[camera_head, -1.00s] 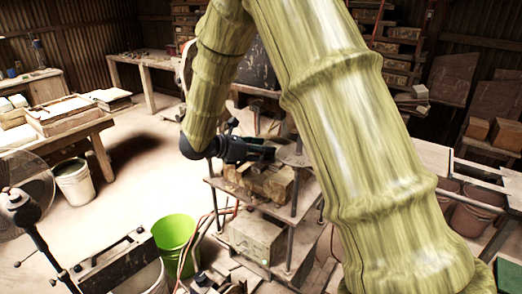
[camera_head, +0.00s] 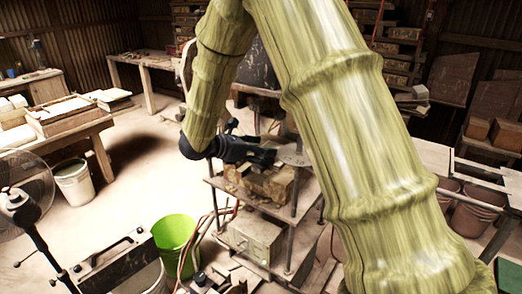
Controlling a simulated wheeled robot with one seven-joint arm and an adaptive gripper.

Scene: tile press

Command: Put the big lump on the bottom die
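My gripper (camera_head: 268,156) is dark and reaches in from the left between the posts of the press (camera_head: 294,195). It is just above a tan, blocky piece on the press's middle shelf, which looks like the bottom die (camera_head: 268,184). The fingertips are small and dark against a dark background, so I cannot tell if they are open or shut. I cannot make out the big lump. A contact between gripper and die cannot be told either. My arm hides the right side of the press.
A green bucket (camera_head: 175,240) stands on the floor left of the press, near hoses. A fan (camera_head: 18,204) and a dark case (camera_head: 113,262) are at the lower left. A table with a wooden tray (camera_head: 72,118) is at the left. Open floor lies between.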

